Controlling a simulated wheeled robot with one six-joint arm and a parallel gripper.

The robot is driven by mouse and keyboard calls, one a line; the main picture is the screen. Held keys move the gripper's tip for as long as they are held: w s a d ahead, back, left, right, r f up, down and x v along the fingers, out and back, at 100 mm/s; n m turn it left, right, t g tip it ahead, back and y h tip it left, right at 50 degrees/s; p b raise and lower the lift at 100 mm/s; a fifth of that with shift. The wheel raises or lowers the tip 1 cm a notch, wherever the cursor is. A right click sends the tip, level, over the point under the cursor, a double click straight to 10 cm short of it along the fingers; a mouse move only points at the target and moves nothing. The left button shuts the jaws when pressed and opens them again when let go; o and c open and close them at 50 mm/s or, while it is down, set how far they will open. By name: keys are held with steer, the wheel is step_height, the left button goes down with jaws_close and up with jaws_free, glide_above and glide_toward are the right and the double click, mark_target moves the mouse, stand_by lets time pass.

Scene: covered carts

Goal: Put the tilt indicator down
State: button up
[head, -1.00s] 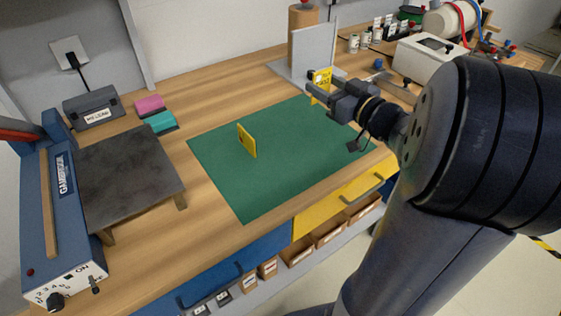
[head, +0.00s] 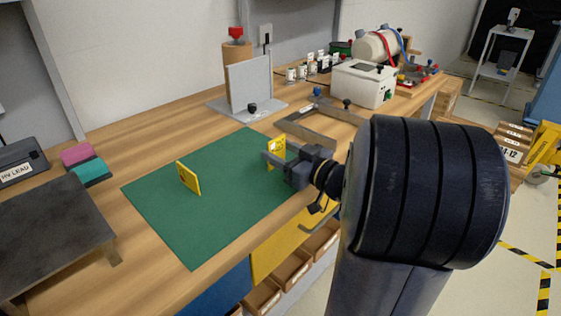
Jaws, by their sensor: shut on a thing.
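The tilt indicator (head: 278,149) is a small yellow plate with dark print, held upright in the head view. My gripper (head: 273,158) is shut on it from the right, and the fingers cover part of its lower half. It appears over the right part of the green mat (head: 215,220). I cannot tell whether its bottom edge touches the mat. A second yellow plate (head: 188,178) stands upright on the mat to the left, apart from my gripper.
A grey angle plate (head: 250,85) and a flat metal frame (head: 322,125) lie behind the mat. Pink (head: 77,154) and teal (head: 89,172) blocks and a dark-topped stand (head: 50,235) are at left. Bare mat separates the two yellow plates.

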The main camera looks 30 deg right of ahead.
steer(key=shift+f, duration=0.5)
steer(key=shift+f, duration=0.1)
steer(key=o, duration=0.9)
steer(key=shift+o, duration=0.2)
steer(key=shift+s, duration=0.1)
steer(key=p+v, duration=0.1)
steer(key=v, duration=1)
steer(key=shift+s+d, duration=0.15)
steer(key=shift+s, duration=0.25)
